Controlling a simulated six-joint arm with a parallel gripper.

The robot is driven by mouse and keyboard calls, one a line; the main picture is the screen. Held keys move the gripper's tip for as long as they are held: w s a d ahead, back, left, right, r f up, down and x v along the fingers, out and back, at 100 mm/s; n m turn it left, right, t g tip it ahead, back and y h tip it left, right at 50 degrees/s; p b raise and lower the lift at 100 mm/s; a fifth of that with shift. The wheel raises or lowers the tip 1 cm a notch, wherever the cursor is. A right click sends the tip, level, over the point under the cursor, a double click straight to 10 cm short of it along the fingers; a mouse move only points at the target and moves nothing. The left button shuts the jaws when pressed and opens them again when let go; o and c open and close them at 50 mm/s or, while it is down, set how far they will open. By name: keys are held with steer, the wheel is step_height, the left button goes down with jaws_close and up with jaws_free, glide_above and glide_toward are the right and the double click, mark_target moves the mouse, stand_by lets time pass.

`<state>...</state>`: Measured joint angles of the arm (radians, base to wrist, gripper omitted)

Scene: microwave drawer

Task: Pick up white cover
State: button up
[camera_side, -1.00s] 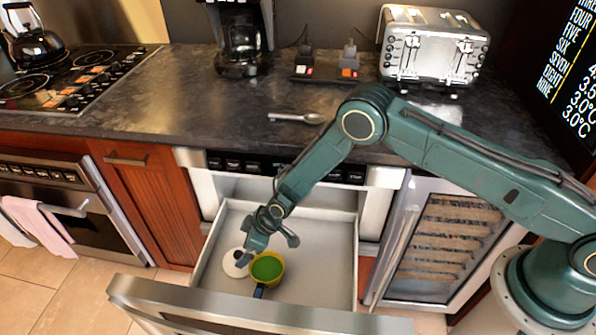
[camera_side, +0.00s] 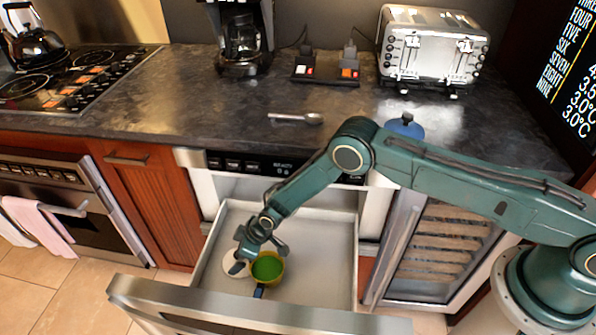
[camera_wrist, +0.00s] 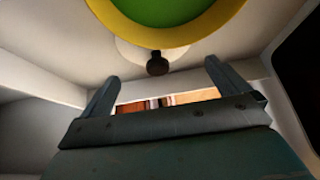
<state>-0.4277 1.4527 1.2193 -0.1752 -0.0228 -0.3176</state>
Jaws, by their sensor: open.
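The white cover (camera_side: 228,266) lies in the open drawer (camera_side: 325,265), at the left beside a yellow pot (camera_side: 280,277) with green inside. In the wrist view, the white cover (camera_wrist: 128,50) shows with its dark knob (camera_wrist: 157,64), partly behind the pot (camera_wrist: 190,38). My gripper (camera_side: 260,258) is inside the drawer, over the cover and pot. Its fingers partly hide the cover in the side view. I cannot tell whether a finger touches the cover.
The drawer's front (camera_side: 240,310) and side walls enclose the pot and cover. Its right part is bare. A spoon (camera_side: 296,117) and a blue lid (camera_side: 404,128) lie on the counter, with a toaster (camera_side: 433,45) behind. A wine cooler (camera_side: 440,250) stands to the right.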

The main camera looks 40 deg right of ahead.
mark_target(234, 250)
steer(key=shift+x, duration=2.3)
steer(key=shift+d, duration=0.1)
steer(key=shift+c, duration=0.4)
steer(key=c, duration=0.7)
steer(key=shift+r, duration=0.2)
steer(key=shift+r, duration=0.45)
steer(key=shift+w+d+f, duration=0.1)
steer(key=shift+w+d, duration=1.05)
steer(key=shift+w, duration=0.05)
steer(key=shift+w+d+r, duration=0.25)
steer(key=shift+r, duration=0.15)
step_height(234, 250, up, 13)
steer(key=shift+r, duration=0.1)
